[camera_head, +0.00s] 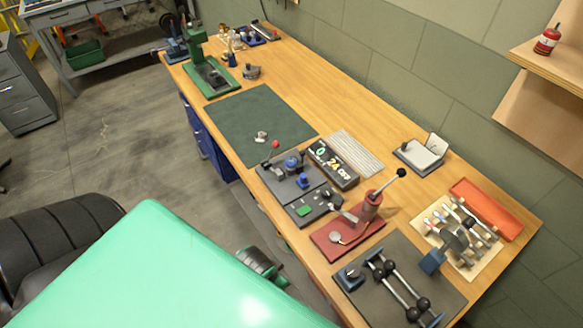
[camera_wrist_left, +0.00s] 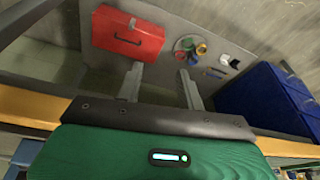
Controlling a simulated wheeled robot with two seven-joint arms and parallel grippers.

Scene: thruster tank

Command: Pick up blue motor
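I cannot tell for sure which part is the blue motor. A small round blue part (camera_head: 292,163) sits upright on a dark grey base plate in the middle of the bench, in the head view. A smaller blue piece (camera_head: 303,181) is just in front of it. My left gripper (camera_wrist_left: 160,76) shows in the left wrist view with its two grey fingers apart and nothing between them. It is near the bench edge, away from the blue part. My right gripper is not in view.
The wooden bench (camera_head: 330,85) carries a dark green mat (camera_head: 262,120), a scale with a display (camera_head: 333,164), a red-based press (camera_head: 347,240) and an orange tray (camera_head: 485,208). The left wrist view shows a red toolbox (camera_wrist_left: 128,32) and blue cabinet (camera_wrist_left: 268,98). The mat is mostly clear.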

